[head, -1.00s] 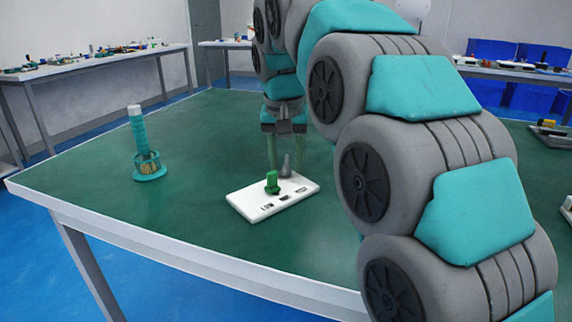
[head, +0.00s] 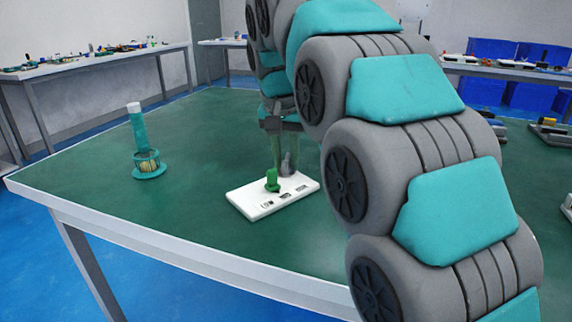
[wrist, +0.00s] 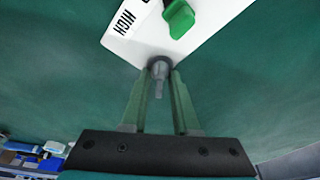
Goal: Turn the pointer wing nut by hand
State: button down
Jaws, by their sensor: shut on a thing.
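A white panel (head: 250,207) with printed labels lies on the green table. The grey pointer wing nut (head: 287,165) stands at its far edge. In the wrist view the nut (wrist: 159,72) shows a round head and a narrow tail toward my gripper. My gripper (wrist: 161,78) has its two green fingers shut on the nut, one on each side; in the head view the gripper (head: 286,160) reaches down from above. A green knob (head: 271,181) stands beside it on the panel, apart from the fingers; it also shows in the wrist view (wrist: 180,18). The nut's base is partly hidden.
A teal cylinder with a white top (head: 139,135) stands on a round base to the left. The table between it and the panel is clear. Other tables with small items stand along the walls. My arm hides much of the right side.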

aim_at(289, 154)
dwell(0.3)
jog(key=m+h, duration=0.1)
jog(key=m, duration=0.4)
jog(key=shift+g, duration=0.3)
jog(key=c, duration=1)
grip_release()
jog(key=shift+w+d+p+v, duration=0.15)
jog(key=shift+p+v, duration=0.4)
jog(key=shift+v, duration=0.3)
jog(key=shift+w+d+p+v, duration=0.1)
jog(key=shift+w+p+v, duration=0.05)
jog(key=shift+p+v, duration=0.55)
jog(key=shift+w+d+p+v, duration=0.15)
jog(key=shift+p+v, duration=0.25)
jog(key=shift+v, duration=0.55)
jog(key=shift+a, duration=0.1)
